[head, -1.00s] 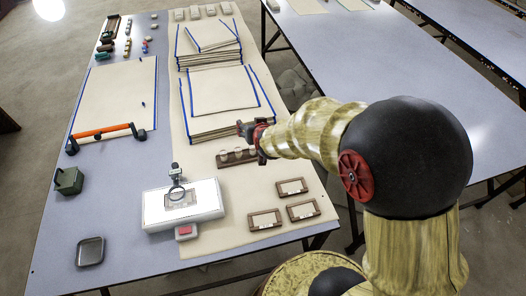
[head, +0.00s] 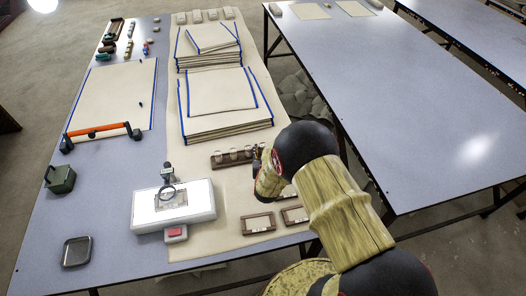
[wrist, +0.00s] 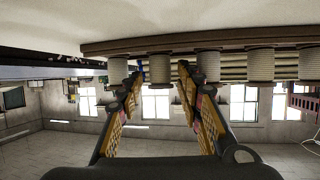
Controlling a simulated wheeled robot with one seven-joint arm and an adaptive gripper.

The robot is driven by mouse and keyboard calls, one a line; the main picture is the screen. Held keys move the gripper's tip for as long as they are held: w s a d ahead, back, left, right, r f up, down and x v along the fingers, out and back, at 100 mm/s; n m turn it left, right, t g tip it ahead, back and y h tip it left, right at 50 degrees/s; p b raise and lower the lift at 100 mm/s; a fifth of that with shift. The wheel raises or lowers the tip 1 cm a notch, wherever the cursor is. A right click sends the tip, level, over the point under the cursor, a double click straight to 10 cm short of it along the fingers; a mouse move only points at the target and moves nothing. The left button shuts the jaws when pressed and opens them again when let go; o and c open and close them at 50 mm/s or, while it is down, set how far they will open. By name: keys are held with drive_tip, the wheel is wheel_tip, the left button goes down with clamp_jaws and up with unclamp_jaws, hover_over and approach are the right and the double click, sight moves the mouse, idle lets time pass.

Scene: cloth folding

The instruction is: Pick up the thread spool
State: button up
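Pale thread spools stand in a row in a dark wooden rack (head: 217,163) at the right side of the near table. The wrist view is upside down, so the rack (wrist: 200,43) runs along its top with several ribbed white spools below it. My gripper (wrist: 158,75) is open, with its two fingers apart. One spool (wrist: 157,69) shows in the gap between the fingertips; I cannot tell whether they touch it. Other spools (wrist: 260,66) sit on either side. In the head view my gripper (head: 258,156) is at the rack's right end, partly hidden by my arm.
Stacked blue-edged cloths (head: 225,95) lie behind the rack. A white light box (head: 195,203) with a magnifier (head: 167,190) is in front to its left. Wooden frames (head: 258,223) lie in front, partly behind my arm. An orange-handled tool (head: 100,129) is at left.

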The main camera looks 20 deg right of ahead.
sight(263, 148)
drive_tip(key=b+x, duration=0.1)
drive_tip(key=x, duration=0.2)
drive_tip(key=shift+f, duration=0.15)
drive_tip(key=shift+c, duration=1.2)
drive_tip(key=c, duration=0.6)
